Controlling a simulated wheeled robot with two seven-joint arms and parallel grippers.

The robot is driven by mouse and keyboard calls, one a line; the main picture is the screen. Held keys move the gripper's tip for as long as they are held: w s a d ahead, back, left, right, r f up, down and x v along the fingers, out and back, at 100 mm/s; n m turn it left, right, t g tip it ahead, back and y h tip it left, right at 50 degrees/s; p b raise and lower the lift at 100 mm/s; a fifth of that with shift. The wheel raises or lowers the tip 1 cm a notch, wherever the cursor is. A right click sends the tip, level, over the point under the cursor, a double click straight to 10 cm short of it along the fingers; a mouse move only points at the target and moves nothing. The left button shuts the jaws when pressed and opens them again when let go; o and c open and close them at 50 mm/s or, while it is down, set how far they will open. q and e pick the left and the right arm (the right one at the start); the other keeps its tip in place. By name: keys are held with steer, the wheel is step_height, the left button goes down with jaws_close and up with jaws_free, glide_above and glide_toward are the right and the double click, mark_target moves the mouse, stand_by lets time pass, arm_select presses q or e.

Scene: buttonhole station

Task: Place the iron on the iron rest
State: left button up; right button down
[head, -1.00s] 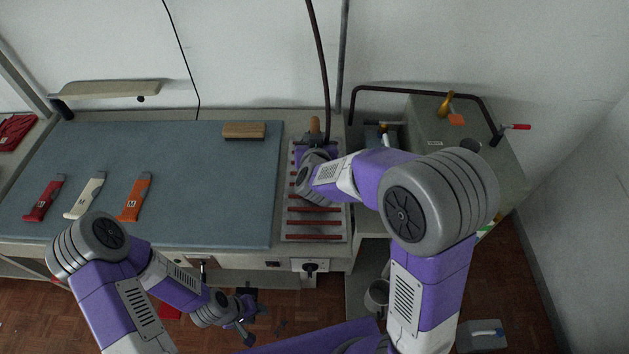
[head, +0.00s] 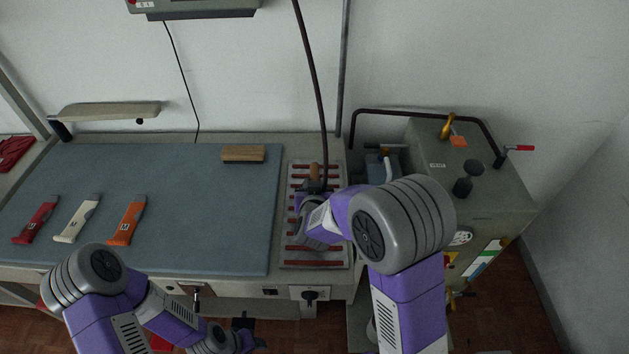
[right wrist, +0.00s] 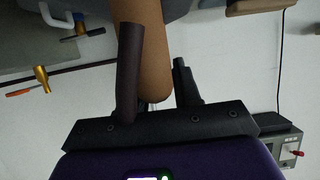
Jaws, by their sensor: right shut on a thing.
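The iron's brown handle (head: 315,171) shows above the far part of the iron rest in the head view. My right gripper (head: 314,186) is shut on it. In the right wrist view the handle (right wrist: 152,50) lies between the dark fingers. The iron's body is hidden by my gripper and wrist, so I cannot tell whether it touches the rest. The iron rest (head: 314,265) is a pale plate with several red bars, at the right end of the blue table.
The blue padded table (head: 190,215) holds a wooden block (head: 243,154) and red (head: 36,220), white (head: 77,219) and orange (head: 126,221) tools. A grey cabinet (head: 500,200) with a dark rail stands at right. A dark hose (head: 312,80) hangs above the rest.

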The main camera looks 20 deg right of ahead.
steer(key=shift+w+f, duration=0.15)
steer(key=shift+f, duration=0.15)
steer(key=c, duration=0.8)
jaws_free()
steer(key=shift+s+f, duration=0.2)
steer(key=shift+s+r, duration=0.1)
steer(key=p+v, duration=0.2)
steer(key=v, duration=1)
steer(key=shift+d, duration=0.1)
